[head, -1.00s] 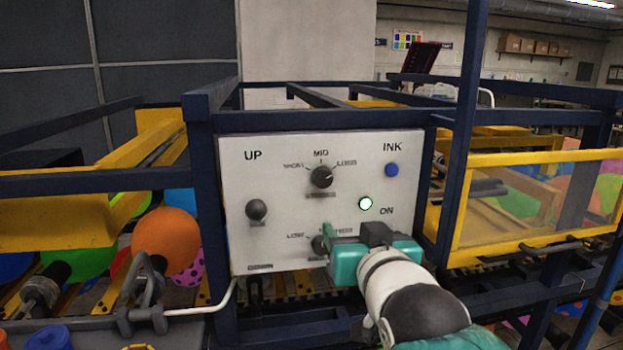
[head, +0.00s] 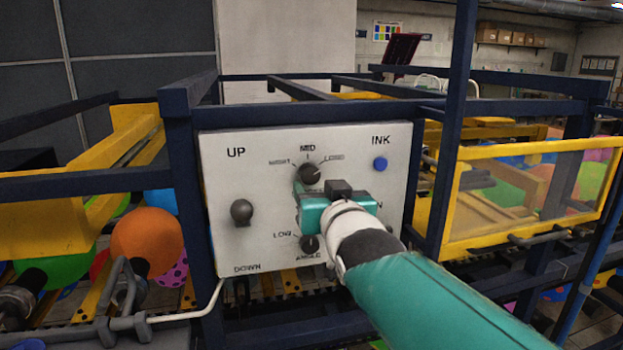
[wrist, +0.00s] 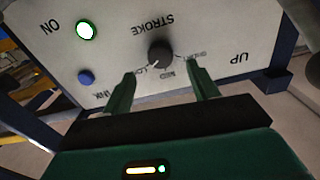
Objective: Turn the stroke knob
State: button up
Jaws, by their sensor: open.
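The stroke knob (head: 311,173) is a round black dial on the upper middle of the white control panel (head: 222,180), under the labels SHORT, MID and LONG. Its pale pointer aims towards LONG. In the wrist view, which is upside down, the knob (wrist: 160,53) lies between and just beyond the fingertips. My gripper (head: 306,187) has a teal body and sits just below the knob in the head view. Its two green fingers (wrist: 159,72) are spread in the wrist view, with nothing held. The STROKE label is hidden behind my gripper in the head view.
The angle knob (head: 309,243) is below my gripper. An UP/DOWN lever (head: 241,211) is at left and a blue ink button (head: 380,164) at upper right. A lit green light (wrist: 87,30) shows by ON. Navy frame posts (head: 184,200) flank the panel.

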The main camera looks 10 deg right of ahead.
aim_at(311, 177)
jog(key=w, duration=0.6)
jog(key=shift+c, duration=0.2)
jog(key=c, duration=0.9)
